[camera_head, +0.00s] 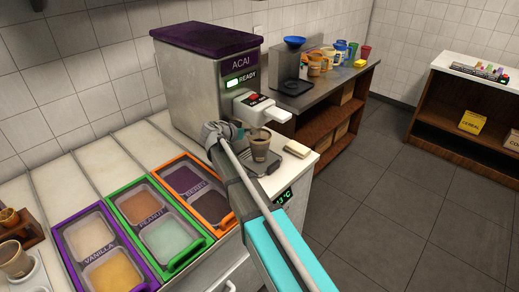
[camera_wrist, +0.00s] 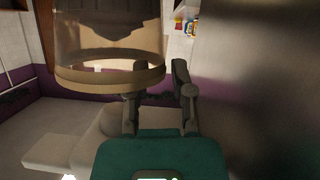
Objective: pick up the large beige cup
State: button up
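A brownish-beige cup (camera_head: 260,146) with a dark logo stands upright on the pad below the acai machine's dispenser. In the wrist view a large see-through tan cup (camera_wrist: 108,45) fills the upper left, rim toward the bottom of the picture, its other end cut off. My gripper (camera_head: 238,130) is just left of the cup in the head view, partly hidden by my arm. In the wrist view my gripper (camera_wrist: 158,92) has its two fingers apart, with the cup overlapping the left one. I see no grip on the cup; whether they touch is unclear.
The acai machine (camera_head: 206,78) stands close behind my gripper, its dispenser (camera_head: 262,107) above the cup. Topping tubs in purple, green and orange frames (camera_head: 185,190) lie in front. Another cup (camera_head: 15,260) stands at the lower left. The floor at right is clear.

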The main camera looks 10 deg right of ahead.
grip_shut()
jog(key=shift+r, duration=0.2)
notch_tip(320, 180, up, 3)
jog(key=p, duration=0.3)
jog(key=shift+r+p, duration=0.2)
jog(key=shift+p, duration=0.2)
jog(key=s+a, duration=0.9)
jog(key=a, duration=0.6)
jog(key=shift+s+f, duration=0.15)
jog(key=shift+s, duration=0.25)
